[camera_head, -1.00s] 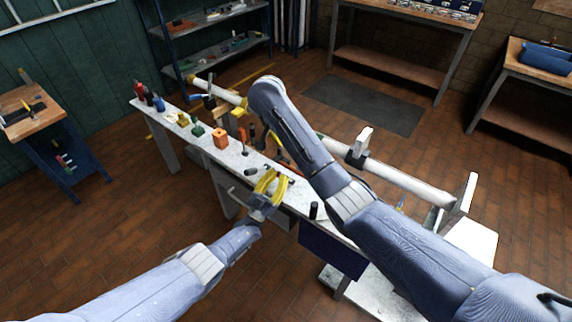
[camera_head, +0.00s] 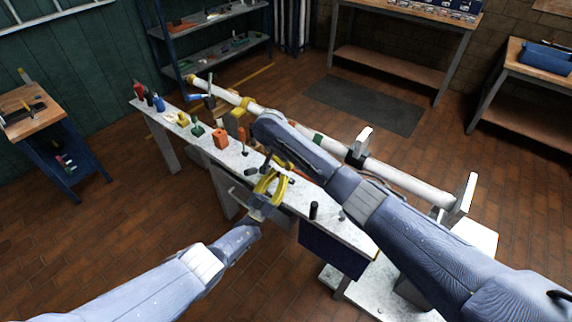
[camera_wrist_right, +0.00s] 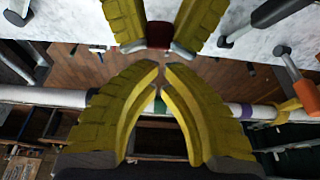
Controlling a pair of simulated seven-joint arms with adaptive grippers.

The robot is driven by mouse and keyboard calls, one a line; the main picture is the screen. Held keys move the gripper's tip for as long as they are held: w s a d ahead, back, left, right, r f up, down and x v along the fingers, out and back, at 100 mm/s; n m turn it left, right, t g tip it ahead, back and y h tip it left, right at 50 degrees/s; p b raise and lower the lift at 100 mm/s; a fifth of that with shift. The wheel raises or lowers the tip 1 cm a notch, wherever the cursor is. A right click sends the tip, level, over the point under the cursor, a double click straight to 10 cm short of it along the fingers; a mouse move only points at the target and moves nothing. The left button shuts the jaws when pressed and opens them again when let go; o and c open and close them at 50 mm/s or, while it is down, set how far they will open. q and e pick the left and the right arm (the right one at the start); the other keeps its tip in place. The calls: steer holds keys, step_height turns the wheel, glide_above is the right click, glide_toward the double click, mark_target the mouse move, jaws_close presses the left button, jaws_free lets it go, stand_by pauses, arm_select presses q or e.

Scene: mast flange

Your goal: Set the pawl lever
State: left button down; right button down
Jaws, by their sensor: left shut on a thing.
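My left gripper (camera_head: 268,187) has yellow fingers and is at the near edge of the narrow bench. In the right wrist view, yellow fingers at the top (camera_wrist_right: 165,12) appear to be the left gripper's, with a dark red piece with grey metal ends (camera_wrist_right: 131,35) between them. My right gripper (camera_wrist_right: 160,66) points towards them from below, its tips nearly together with nothing visible between them. In the head view my right arm hides most of it. I cannot pick out the pawl lever with certainty. A long white mast (camera_head: 410,182) lies behind the bench.
The narrow bench (camera_head: 345,232) holds an orange block (camera_head: 221,138), a green piece (camera_head: 197,129), a yellow piece (camera_head: 178,117) and a black cylinder (camera_head: 314,210). A dark blue panel (camera_head: 330,250) hangs at its front. Open floor lies to the left.

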steer(key=shift+s+a+f, duration=0.1)
steer(key=shift+s+a, duration=0.05)
steer(key=shift+s, duration=0.05)
stand_by(0.3)
arm_select(q)
steer(key=shift+d, duration=0.1)
arm_select(e)
steer(key=shift+s+a+f, duration=0.45)
steer(key=shift+s+a, duration=0.05)
steer(key=shift+s, duration=0.1)
arm_select(q)
steer(key=c, duration=1.2)
jaws_free()
steer(key=shift+r, duration=0.1)
steer(key=shift+c, duration=0.2)
arm_select(e)
steer(key=shift+a, duration=0.15)
